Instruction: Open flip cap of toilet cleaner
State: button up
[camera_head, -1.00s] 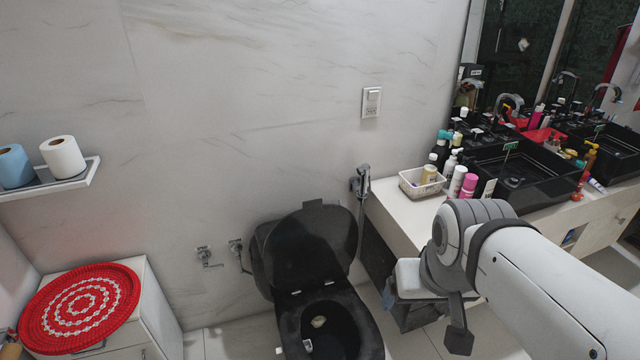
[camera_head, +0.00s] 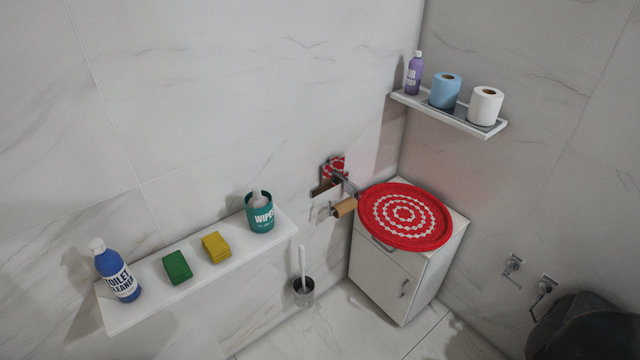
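The toilet cleaner (camera_head: 118,275) is a blue bottle with a white label and a white cap (camera_head: 97,246). It stands upright at the left end of a white wall shelf, and its cap looks closed, though it is small in this view. My gripper and arm are not in the picture now, so I cannot see whether the gripper is open or shut.
The white shelf (camera_head: 205,284) also holds a green sponge (camera_head: 177,267), a yellow sponge (camera_head: 216,247) and a teal wipes tub (camera_head: 260,213). A toilet brush (camera_head: 303,287) stands below. A cabinet (camera_head: 395,280) with a red woven mat (camera_head: 405,216) is in the corner. Open floor lies in front.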

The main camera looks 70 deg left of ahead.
aim_at(95, 245)
jog(key=u, duration=0.95)
jog(key=k, duration=0.1)
jog(key=u, duration=2.95)
jog(key=k, duration=0.9)
jog(key=z, duration=0.15)
jog(key=i, duration=0.9)
jog(key=u, duration=0.1)
